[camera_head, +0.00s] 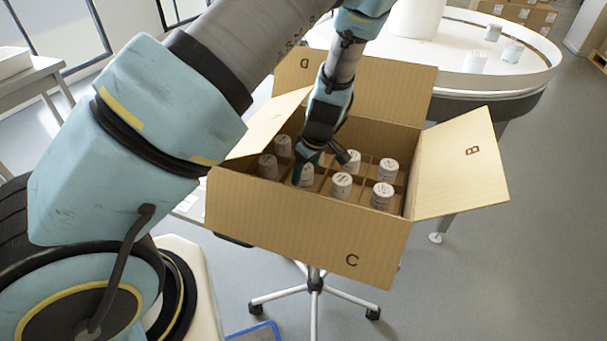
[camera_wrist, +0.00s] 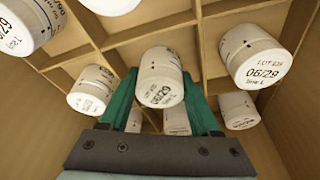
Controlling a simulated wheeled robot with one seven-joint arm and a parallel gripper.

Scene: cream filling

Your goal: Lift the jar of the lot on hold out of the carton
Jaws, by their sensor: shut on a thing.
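The open cardboard carton (camera_head: 300,228) holds several white-lidded jars in divider cells. My gripper (camera_head: 307,168) reaches down into it, shut on one jar (camera_head: 306,180) in the middle of the left part. In the wrist view my gripper's green fingers (camera_wrist: 161,98) stand on either side of that jar (camera_wrist: 161,65), whose lid bears small print that I cannot read fully. A jar (camera_wrist: 255,57) to its right shows a lot line and "06/29" on its lid. I cannot tell whether the held jar is clear of its cell floor.
Flaps stand open around the carton: flap B (camera_head: 462,165) at right, flap D (camera_head: 385,90) at the back. Other jars (camera_head: 341,186) stand close beside the held one, between cardboard dividers (camera_wrist: 145,37). A round white table (camera_head: 520,72) with several jars is behind.

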